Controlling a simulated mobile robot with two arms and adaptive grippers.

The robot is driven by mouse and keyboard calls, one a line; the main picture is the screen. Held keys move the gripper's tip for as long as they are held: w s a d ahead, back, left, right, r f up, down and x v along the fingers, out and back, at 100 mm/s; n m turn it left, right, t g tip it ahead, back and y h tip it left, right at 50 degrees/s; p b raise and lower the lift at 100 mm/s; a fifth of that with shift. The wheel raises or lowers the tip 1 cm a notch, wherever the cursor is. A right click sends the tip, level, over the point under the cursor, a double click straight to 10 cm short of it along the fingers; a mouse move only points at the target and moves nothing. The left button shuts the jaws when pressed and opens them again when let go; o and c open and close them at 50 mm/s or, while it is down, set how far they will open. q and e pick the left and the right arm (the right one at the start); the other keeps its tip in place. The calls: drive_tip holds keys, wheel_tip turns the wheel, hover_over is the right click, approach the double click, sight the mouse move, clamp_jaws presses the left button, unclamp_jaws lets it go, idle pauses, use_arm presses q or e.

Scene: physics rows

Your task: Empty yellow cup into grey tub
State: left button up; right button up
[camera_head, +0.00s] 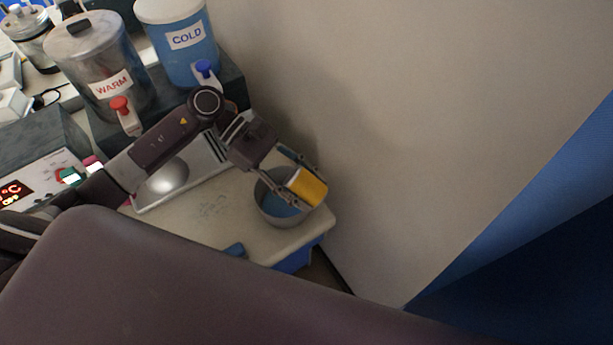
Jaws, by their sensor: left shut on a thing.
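My left gripper (291,178) comes in from the left and is shut on the yellow cup (308,187). The cup lies tipped on its side, above the right part of the grey tub (271,212). The tub is a round grey metal vessel on the light worktop, near its right corner. Something blue, which looks like liquid, shows inside the tub. The inside of the cup is hard to make out, so I cannot tell whether anything is in it. My right gripper is not in view.
A warm dispenser (96,62) and a cold dispenser (186,62) stand at the back left on a dark stand. A metal plate with a round dome (167,177) lies left of the tub. A plain wall (400,120) rises close on the right.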

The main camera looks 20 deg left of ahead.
sight(303, 176)
use_arm(q)
drive_tip(key=shift+r+y+p, duration=0.3)
drive_tip(key=shift+y+p, duration=0.4)
drive_tip(key=shift+p, duration=1.05)
drive_tip(key=shift+r+y+p, duration=0.25)
drive_tip(key=shift+y+p, duration=0.45)
drive_tip(key=shift+p, duration=1.05)
drive_tip(key=r+y+p, duration=0.1)
drive_tip(key=p, duration=0.1)
drive_tip(key=r+y+p, duration=0.1)
drive_tip(key=y+p, duration=0.1)
drive_tip(key=r+t+y+p, duration=0.1)
drive_tip(key=p, duration=0.1)
drive_tip(key=shift+w+a+y, duration=0.15)
drive_tip(key=shift+a+y, duration=0.2)
drive_tip(key=shift+y, duration=0.05)
drive_tip(key=shift+w+a+t+y, duration=0.15)
drive_tip(key=shift+t+y, duration=0.15)
drive_tip(key=shift+y, duration=0.2)
drive_tip(key=r+y, duration=0.1)
drive_tip(key=a+r+y, duration=0.1)
drive_tip(key=y, duration=0.1)
drive_tip(key=shift+a, duration=0.1)
